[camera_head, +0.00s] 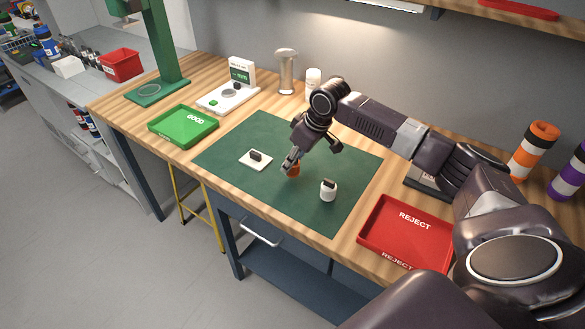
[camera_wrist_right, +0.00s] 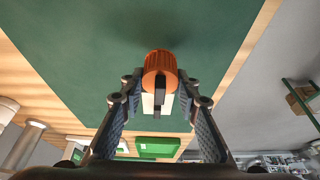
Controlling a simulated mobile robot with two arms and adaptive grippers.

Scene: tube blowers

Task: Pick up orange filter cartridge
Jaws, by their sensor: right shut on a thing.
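The orange filter cartridge (camera_head: 294,171) is at the middle of the green mat (camera_head: 235,137) in the head view, partly hidden by my right gripper (camera_head: 289,164). In the right wrist view the orange cartridge (camera_wrist_right: 160,63) sits between the two fingertips, with a black and white part facing the camera. My right gripper is shut on it from above. I cannot tell whether the cartridge touches the mat or is just clear of it. My left gripper is not in view.
A white cartridge with a dark top (camera_head: 328,190) stands close by on the right. A white plate with a black block (camera_head: 256,159) lies left. A green GOOD tray (camera_head: 183,139) and a red REJECT tray (camera_head: 378,238) flank the mat.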

